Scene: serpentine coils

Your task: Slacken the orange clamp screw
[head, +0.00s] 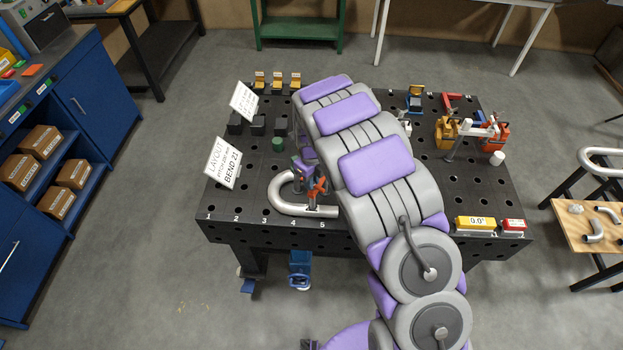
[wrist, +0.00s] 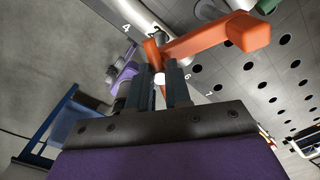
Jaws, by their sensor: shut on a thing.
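The orange clamp screw (head: 318,187) stands at the front of the black perforated table, beside a bent silver tube (head: 285,203). In the wrist view the orange clamp screw (wrist: 215,38) is large, with its bar reaching to the upper right. My gripper (wrist: 160,72) has its two dark fingers close together at the left, lower part of the orange piece, shut on it. The exact contact is partly hidden by the fingers. In the head view my grey and purple arm hides much of the table's middle.
The black table (head: 225,215) bears white signs (head: 222,162) at the left, a green cylinder (head: 278,144), and yellow and red devices (head: 495,132) at the right. A yellow 0.0° display (head: 475,223) sits at the front right. Blue cabinets stand left.

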